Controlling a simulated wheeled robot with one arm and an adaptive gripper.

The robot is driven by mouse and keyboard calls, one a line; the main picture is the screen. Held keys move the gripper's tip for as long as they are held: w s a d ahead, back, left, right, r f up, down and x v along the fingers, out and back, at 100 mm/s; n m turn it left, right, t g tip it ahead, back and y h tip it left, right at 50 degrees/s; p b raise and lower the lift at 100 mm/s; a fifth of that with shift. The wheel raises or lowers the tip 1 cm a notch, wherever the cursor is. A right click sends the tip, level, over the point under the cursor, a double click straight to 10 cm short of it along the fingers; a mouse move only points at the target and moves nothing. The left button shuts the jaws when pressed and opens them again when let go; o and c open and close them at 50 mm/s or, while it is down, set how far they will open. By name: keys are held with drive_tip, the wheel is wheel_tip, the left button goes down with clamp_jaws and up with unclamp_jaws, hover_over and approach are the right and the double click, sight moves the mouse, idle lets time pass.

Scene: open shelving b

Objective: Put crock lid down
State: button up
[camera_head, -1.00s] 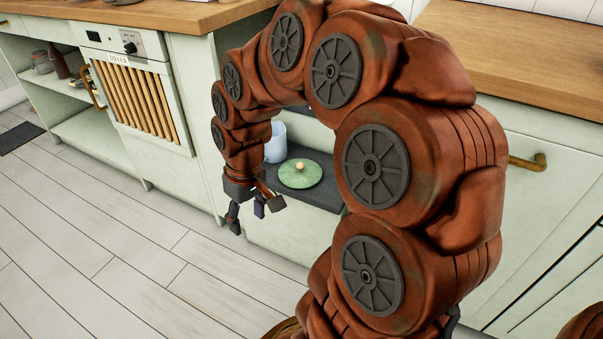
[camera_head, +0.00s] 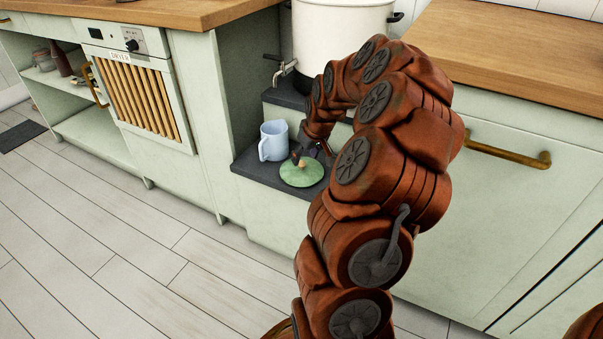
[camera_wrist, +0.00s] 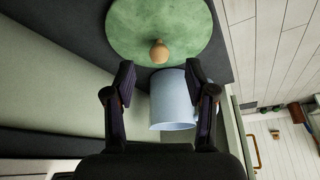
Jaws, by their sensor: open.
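The crock lid (camera_head: 300,176) is a flat green disc with a small tan knob. It lies on the dark low shelf in the head view. In the wrist view the lid (camera_wrist: 150,22) is at the top, with its knob (camera_wrist: 159,52) just beyond the gap between my fingertips. My gripper (camera_wrist: 158,75) is open and empty, with nothing between its pads. In the head view my gripper (camera_head: 310,154) is at the lid's back edge, partly hidden by my arm.
A pale blue jug (camera_head: 273,141) stands on the shelf (camera_head: 250,165) left of the lid. A large white pot with a tap (camera_head: 340,35) stands on a higher dark step behind. Wooden counters (camera_head: 520,60) flank the recess. The tiled floor (camera_head: 130,240) in front is clear.

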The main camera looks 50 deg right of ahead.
sight(302, 162)
drive_tip(key=b+x, duration=0.2)
drive_tip(key=x, duration=0.3)
drive_tip(key=shift+w+d+f, duration=0.1)
clamp_jaws()
idle(0.4)
